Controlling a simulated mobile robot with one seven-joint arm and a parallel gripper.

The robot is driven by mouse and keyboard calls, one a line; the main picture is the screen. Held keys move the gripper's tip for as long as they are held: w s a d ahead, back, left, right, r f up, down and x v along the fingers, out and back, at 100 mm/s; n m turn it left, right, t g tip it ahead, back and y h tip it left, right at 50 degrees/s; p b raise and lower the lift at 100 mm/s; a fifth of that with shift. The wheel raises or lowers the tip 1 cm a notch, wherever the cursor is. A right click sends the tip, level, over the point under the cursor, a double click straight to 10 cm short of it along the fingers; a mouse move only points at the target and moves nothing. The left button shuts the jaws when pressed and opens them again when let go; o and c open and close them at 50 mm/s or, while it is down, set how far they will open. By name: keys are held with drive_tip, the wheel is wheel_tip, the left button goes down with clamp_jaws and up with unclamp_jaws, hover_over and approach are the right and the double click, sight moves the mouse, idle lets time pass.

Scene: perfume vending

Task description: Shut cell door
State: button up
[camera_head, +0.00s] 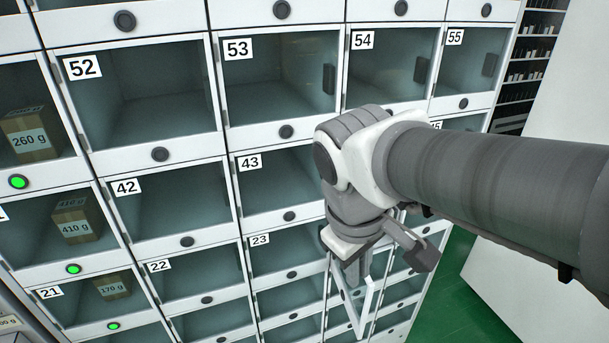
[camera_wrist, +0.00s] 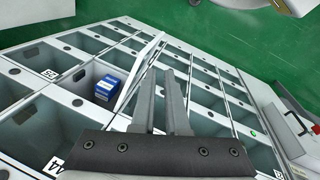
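A white-framed, see-through cell door (camera_head: 362,306) stands swung open from the lower cells, below my gripper. In the wrist view the door (camera_wrist: 140,72) stands up edge-on from the cell bank, just left of my fingers. A blue and white box (camera_wrist: 107,88) sits in the cell beside the door. My gripper (camera_wrist: 165,72) has its two grey fingers close together with nothing seen between them. In the head view my gripper (camera_head: 362,265) points down near the door's top. I cannot tell whether finger and door touch.
The bank of numbered cells, such as cell 43 (camera_head: 280,182), fills the left and middle. Some cells hold boxes, such as the 410 g box (camera_head: 76,220). Green floor (camera_head: 455,300) lies open at the right, beside a white wall (camera_head: 560,90).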

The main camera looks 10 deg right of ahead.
drive_tip(key=w+a+f+n+h, duration=0.1)
drive_tip(key=n, duration=0.1)
drive_tip(key=a+f+n+g+h, duration=0.1)
drive_tip(key=w+a+f+n+b, duration=0.1)
drive_tip(key=f+n, duration=0.1)
drive_tip(key=shift+w+a+n+g+h, duration=0.3)
drive_tip(key=shift+g+h, duration=0.1)
clamp_jaws()
drive_tip(key=w+a+f+n+h+b, duration=0.2)
drive_tip(key=w+a+f+n+h, duration=0.1)
drive_tip(key=a+f+n+h, duration=0.25)
drive_tip(key=n+y+b, duration=0.1)
drive_tip(key=n+b, duration=0.1)
approach(355, 298)
drive_tip(key=shift+t, duration=0.3)
drive_tip(key=x, duration=0.5)
drive_tip(key=shift+s+a+f, duration=0.2)
drive_tip(key=shift+s+f, duration=0.15)
drive_tip(key=shift+f, duration=0.1)
drive_tip(key=shift+w+d, duration=0.1)
drive_tip(key=shift+d, duration=0.45)
drive_tip(key=shift+d+n, duration=0.2)
drive_tip(key=shift+n, duration=0.05)
